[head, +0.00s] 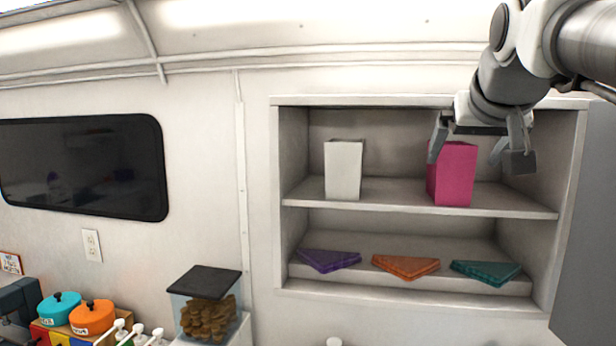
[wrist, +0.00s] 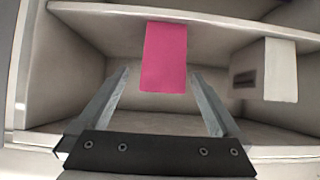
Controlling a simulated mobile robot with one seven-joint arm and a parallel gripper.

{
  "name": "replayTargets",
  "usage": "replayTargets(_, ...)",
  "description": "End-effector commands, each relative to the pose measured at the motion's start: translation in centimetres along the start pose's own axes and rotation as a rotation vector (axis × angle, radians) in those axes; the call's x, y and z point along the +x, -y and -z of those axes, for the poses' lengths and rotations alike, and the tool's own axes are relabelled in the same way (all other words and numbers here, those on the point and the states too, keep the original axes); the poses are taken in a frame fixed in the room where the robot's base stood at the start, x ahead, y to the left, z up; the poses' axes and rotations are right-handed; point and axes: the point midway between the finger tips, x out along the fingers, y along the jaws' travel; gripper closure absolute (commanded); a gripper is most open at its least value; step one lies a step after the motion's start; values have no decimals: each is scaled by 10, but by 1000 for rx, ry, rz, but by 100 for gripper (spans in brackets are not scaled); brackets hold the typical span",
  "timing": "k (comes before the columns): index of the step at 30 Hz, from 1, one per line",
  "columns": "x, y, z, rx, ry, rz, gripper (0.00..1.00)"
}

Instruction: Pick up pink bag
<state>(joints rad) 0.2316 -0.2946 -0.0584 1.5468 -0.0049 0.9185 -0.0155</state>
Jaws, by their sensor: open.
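The pink bag (head: 453,175) stands upright on the upper shelf of the wall cubby, toward its right side. It also shows in the wrist view (wrist: 164,58), where it appears between and beyond the two fingers. My gripper (head: 482,152) is open and in front of the bag in the head view, with one finger overlapping the bag's left edge and the other to its right. In the wrist view the fingers (wrist: 160,90) look empty, and I see no contact with the bag. The gripper hides part of the bag's top in the head view.
A white bag (head: 343,170) stands on the same shelf (head: 400,196), left of the pink one. Purple (head: 329,260), orange (head: 405,266) and teal (head: 486,271) folded items lie on the lower shelf. The cubby's side walls bound the space. The shelf between the bags is clear.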

Motion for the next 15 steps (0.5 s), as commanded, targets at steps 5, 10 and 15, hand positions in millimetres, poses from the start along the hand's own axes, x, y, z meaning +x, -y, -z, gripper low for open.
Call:
replayTargets(5,30,0,0,0,3,0,0)
replayTargets(10,41,0,0,1,1,0,0)
replayTargets(15,60,3,2,0,4,0,0)
